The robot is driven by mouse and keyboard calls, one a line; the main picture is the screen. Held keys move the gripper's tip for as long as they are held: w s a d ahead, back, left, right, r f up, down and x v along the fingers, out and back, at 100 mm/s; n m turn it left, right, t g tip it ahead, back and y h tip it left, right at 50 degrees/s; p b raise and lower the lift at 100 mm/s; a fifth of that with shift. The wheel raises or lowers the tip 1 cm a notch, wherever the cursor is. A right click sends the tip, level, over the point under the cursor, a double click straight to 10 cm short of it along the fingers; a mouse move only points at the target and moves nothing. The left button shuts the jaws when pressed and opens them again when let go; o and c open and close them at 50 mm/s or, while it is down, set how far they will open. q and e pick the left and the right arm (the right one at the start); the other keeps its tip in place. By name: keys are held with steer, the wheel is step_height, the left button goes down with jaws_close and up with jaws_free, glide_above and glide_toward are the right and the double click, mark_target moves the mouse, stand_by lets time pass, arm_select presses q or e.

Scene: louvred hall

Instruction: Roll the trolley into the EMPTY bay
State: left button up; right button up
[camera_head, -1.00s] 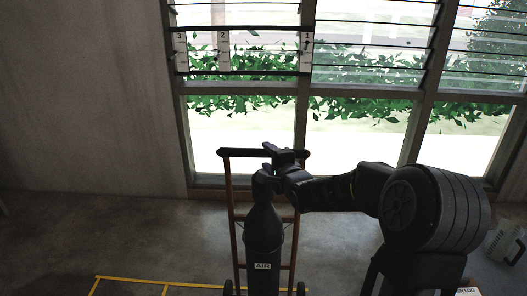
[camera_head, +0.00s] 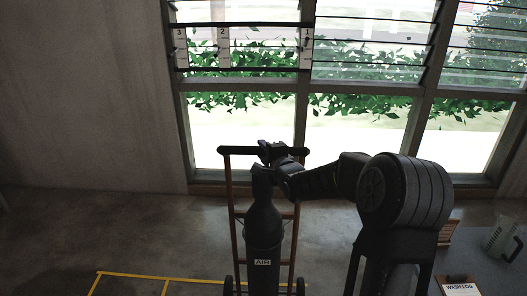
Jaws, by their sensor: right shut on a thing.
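The trolley (camera_head: 231,225) stands upright near the middle, with a brown tube frame and a black handle bar on top. It carries a dark gas cylinder (camera_head: 264,232) with an "AIR" label. My right gripper (camera_head: 266,154) is shut on the trolley's handle bar, just above the cylinder top. Yellow floor lines (camera_head: 135,275) mark bays at the lower left, beside the trolley; only their far ends show, and I cannot tell which bay is empty. The trolley's foot is cut off by the bottom edge. My left gripper is out of view.
A louvred window (camera_head: 245,60) with tags 3, 2 and 1 fills the back. A grey surface at the lower right holds a clear jug (camera_head: 503,240) and a "WASH LOG" sheet (camera_head: 460,289). The concrete floor (camera_head: 100,235) at left is bare.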

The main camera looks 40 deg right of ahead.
jaws_close()
stand_by(0.8)
